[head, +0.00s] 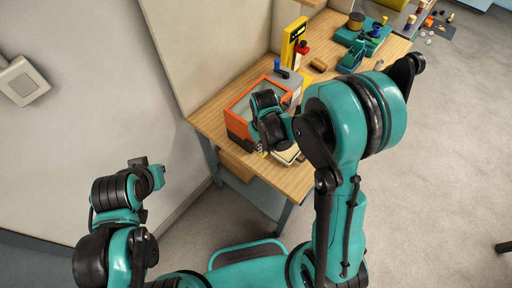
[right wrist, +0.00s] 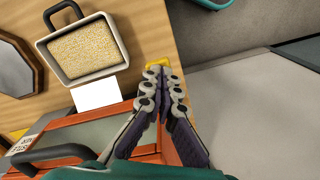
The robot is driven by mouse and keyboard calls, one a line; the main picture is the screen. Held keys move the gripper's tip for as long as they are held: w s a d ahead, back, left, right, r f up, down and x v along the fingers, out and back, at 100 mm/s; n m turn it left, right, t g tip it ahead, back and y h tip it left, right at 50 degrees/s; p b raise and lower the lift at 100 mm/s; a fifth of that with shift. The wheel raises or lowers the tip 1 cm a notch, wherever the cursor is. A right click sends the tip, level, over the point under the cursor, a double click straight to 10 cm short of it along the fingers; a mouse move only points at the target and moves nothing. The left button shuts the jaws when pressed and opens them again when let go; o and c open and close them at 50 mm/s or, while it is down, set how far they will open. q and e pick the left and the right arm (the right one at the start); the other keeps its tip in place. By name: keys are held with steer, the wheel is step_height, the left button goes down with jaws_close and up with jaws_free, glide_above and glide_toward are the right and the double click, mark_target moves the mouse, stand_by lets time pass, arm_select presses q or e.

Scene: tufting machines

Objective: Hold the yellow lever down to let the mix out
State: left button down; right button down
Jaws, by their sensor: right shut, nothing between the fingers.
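The yellow lever (right wrist: 158,63) shows as a small yellow piece just past my fingertips in the right wrist view. My right gripper (right wrist: 163,75) is shut and empty, its tips overlapping the lever's edge; I cannot tell whether they press on it. The lever sits at the side of the orange machine (right wrist: 122,112), seen in the head view as an orange-framed box (head: 236,111) on the bench. A pale rectangular pan (right wrist: 112,58) with a dark handle holds yellowish granular mix (right wrist: 88,48). In the head view my right wrist hides the lever. My left arm is at lower left; its fingers do not show.
A white card (right wrist: 97,93) lies between pan and machine. A dark-rimmed octagonal tray (right wrist: 18,65) is beside the pan. On the wooden bench (head: 222,108), a yellow post (head: 292,42) and teal equipment (head: 352,56) stand farther back. Open floor lies to the right.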

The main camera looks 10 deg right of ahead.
steer(key=shift+s+f, duration=0.1)
stand_by(0.7)
step_height(320, 180, up, 8)
steer(key=p, duration=0.5)
stand_by(0.3)
stand_by(0.4)
steer(key=s+d+f+t+b, duration=0.1)
steer(key=s+d+t+b, duration=0.1)
steer(key=s+b, duration=0.3)
steer(key=s+d+f+m+t+b, duration=0.1)
steer(key=s+t+b, duration=0.4)
steer(key=b, duration=0.8)
steer(key=shift+d+f+m, duration=0.3)
steer(key=shift+d+f, duration=0.45)
steer(key=shift+d, duration=0.1)
